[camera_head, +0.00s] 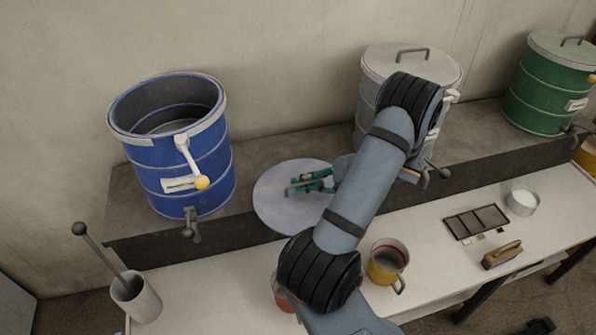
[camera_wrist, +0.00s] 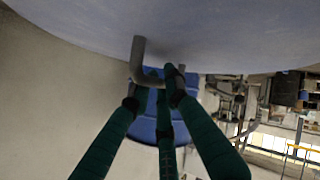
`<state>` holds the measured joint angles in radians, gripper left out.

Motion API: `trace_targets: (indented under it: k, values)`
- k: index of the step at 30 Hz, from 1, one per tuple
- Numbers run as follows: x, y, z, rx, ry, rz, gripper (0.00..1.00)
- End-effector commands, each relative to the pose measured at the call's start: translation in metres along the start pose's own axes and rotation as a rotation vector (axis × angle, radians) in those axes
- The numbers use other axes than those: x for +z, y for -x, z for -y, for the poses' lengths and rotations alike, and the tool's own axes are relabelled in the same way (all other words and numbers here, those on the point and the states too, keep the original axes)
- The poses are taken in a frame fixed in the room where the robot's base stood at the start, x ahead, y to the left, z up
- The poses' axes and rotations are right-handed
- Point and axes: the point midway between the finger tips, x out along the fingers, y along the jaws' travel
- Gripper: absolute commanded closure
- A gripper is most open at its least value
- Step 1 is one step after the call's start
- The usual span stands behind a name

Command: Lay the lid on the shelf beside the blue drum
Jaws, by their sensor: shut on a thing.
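The lid (camera_head: 272,208), a pale blue-grey disc with a bent handle, is right of the open blue drum (camera_head: 180,160). My gripper (camera_head: 310,182) is shut on the lid's handle. The lid overlaps the front edge of the shelf (camera_head: 255,161) in the head view; whether it touches the shelf I cannot tell. In the wrist view the lid (camera_wrist: 200,30) fills the top, its handle (camera_wrist: 139,58) is at my green fingers, and the blue drum (camera_wrist: 143,130) shows behind them. My arm hides part of the lid's right side.
A grey lidded drum (camera_head: 405,66) and a green lidded drum (camera_head: 545,85) stand farther right on the shelf. The white bench below holds a yellow cup (camera_head: 385,265), a brush (camera_head: 502,255), a dark tray (camera_head: 476,221), a white-filled bowl (camera_head: 521,201) and a ladle holder (camera_head: 137,298).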

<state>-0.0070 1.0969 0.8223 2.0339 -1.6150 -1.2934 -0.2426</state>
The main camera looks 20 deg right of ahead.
Motion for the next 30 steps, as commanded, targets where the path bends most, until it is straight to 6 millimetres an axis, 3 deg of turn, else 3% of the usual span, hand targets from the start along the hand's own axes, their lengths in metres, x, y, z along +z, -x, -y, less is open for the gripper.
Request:
trace_targets:
  k: [1,6,12,18,24,30]
  values:
    - [0.023,-0.01,-0.005,0.013,-0.005,0.019,1.0]
    - [0.071,-0.025,-0.048,0.062,-0.052,0.09,1.0]
    - [0.102,-0.042,-0.1,0.114,-0.103,0.158,1.0]
    - [0.106,-0.053,-0.143,0.156,-0.144,0.205,1.0]
    - [0.099,-0.057,-0.17,0.188,-0.169,0.228,1.0]
    - [0.107,-0.071,-0.162,0.195,-0.182,0.232,1.0]
